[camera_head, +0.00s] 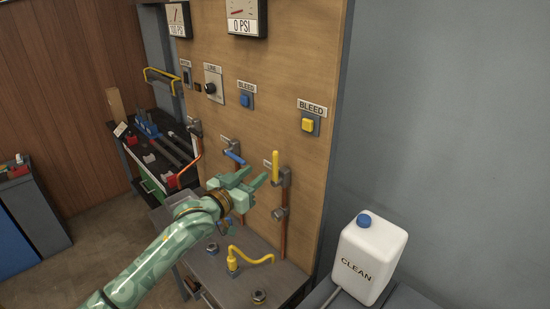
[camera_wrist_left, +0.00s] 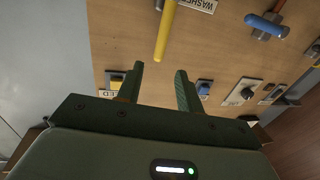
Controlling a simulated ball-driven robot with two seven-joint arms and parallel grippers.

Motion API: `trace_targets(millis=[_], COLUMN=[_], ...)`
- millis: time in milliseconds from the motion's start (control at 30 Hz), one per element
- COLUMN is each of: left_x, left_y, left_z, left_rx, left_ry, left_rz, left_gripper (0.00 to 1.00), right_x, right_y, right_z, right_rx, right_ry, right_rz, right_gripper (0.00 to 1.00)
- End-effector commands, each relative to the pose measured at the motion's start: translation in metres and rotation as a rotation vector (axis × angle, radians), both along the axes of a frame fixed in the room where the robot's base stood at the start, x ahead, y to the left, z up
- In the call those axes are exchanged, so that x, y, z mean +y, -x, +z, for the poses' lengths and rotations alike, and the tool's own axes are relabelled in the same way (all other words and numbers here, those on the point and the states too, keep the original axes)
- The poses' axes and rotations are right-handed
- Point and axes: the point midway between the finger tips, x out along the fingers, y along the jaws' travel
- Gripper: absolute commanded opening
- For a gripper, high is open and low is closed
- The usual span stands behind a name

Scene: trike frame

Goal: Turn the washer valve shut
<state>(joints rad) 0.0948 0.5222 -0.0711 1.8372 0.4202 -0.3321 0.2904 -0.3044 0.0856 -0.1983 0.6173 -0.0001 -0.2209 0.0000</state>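The washer valve has a yellow lever handle (camera_head: 275,168) that stands upright, in line with its copper pipe, on the wooden panel. In the left wrist view the yellow handle (camera_wrist_left: 166,32) hangs from the top of the picture beside an upside-down label that reads WASHER. My left gripper (camera_head: 257,178) is in front of the panel, just left of the yellow handle in the head view. Its two fingers (camera_wrist_left: 159,72) are apart with nothing between them, and the handle's end shows just beyond the tips. My right gripper is not in view.
A blue lever valve (camera_head: 233,156) is on the panel to the left. A yellow bleed button (camera_head: 308,125) and a blue one (camera_head: 245,100) sit above. A bench (camera_head: 225,285) with a bent yellow pipe (camera_head: 250,257) is below. A white CLEAN jug (camera_head: 368,258) stands right.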

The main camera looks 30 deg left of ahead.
Motion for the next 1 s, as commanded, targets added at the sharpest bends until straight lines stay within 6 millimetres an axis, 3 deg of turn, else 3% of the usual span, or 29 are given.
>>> trace_targets(millis=[200, 400, 600, 833, 867, 1000], left_x=[-0.007, -0.012, -0.015, -0.015, -0.015, -0.014], left_y=[-0.056, -0.09, -0.103, -0.104, -0.104, -0.104], left_z=[0.001, -0.001, -0.001, -0.001, -0.001, -0.001], left_rx=[-0.001, 0.001, 0.002, 0.001, 0.001, 0.001], left_ry=[-0.001, -0.002, -0.003, -0.003, -0.003, -0.002], left_rz=[0.001, 0.001, 0.001, 0.001, 0.001, 0.001], left_gripper=[0.36, 0.36, 0.36, 0.36, 0.34, 0.0], right_x=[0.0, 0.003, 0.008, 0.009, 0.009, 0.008], right_y=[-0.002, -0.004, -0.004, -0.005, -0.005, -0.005], right_z=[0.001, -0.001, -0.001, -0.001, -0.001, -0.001], right_rx=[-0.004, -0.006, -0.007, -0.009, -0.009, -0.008], right_ry=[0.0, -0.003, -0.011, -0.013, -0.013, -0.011], right_rz=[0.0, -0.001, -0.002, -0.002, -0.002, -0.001], right_gripper=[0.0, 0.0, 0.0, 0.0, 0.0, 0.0])
